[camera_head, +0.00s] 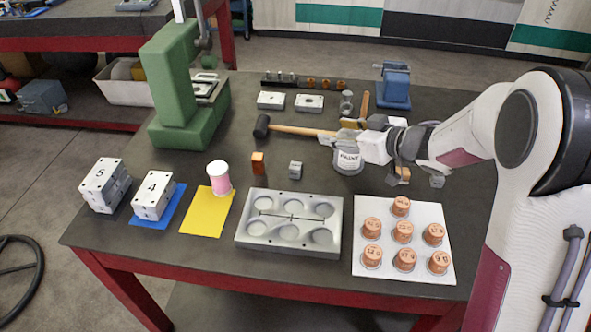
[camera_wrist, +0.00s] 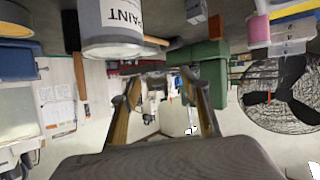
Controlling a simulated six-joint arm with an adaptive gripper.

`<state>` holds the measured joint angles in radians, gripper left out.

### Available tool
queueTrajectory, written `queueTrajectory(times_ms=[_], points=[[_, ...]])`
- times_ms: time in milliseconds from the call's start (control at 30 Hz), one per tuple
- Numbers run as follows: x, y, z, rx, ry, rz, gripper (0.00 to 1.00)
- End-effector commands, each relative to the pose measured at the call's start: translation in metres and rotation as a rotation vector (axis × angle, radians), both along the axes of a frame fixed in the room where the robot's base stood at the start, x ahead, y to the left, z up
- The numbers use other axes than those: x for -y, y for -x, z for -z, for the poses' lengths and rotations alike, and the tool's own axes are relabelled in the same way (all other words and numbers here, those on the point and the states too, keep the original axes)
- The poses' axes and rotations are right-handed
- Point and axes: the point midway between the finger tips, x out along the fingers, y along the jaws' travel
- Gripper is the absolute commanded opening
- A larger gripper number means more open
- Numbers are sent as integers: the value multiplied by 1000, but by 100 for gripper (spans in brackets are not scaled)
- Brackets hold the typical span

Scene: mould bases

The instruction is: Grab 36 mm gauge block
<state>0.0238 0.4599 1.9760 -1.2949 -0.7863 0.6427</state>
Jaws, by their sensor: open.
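Two small blocks stand on the bench: an orange one (camera_head: 258,163) and a grey one (camera_head: 295,170). Another orange-brown block (camera_head: 403,175) and a grey piece (camera_head: 437,181) lie partly under my arm. No size marking is readable, so I cannot tell which is the 36 mm gauge block. In the wrist view, the grey block (camera_wrist: 196,10) and the orange block (camera_wrist: 215,28) show near the top, beyond my fingers. My gripper (camera_wrist: 165,98) is open and empty, its two fingers apart. It is held sideways over the bench beside the paint can (camera_head: 348,160).
The paint can (camera_wrist: 112,35) is close to my fingers. A hammer (camera_head: 290,129) lies behind it. A grey mould base (camera_head: 247,235) and a white plate (camera_head: 390,264) with several copper-coloured plugs stand in front. A green press (camera_head: 170,80) and numbered blocks (camera_head: 103,185) are left.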

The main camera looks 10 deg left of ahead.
Motion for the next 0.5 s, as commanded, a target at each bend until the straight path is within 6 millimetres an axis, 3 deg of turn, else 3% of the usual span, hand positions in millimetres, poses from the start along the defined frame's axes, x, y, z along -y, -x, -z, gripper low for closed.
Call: queueTrajectory(times_ms=[367, 500], points=[[-41, 30, 55, -113, -112, -235, 45], [-30, 38, 75, -108, -67, -282, 45]])
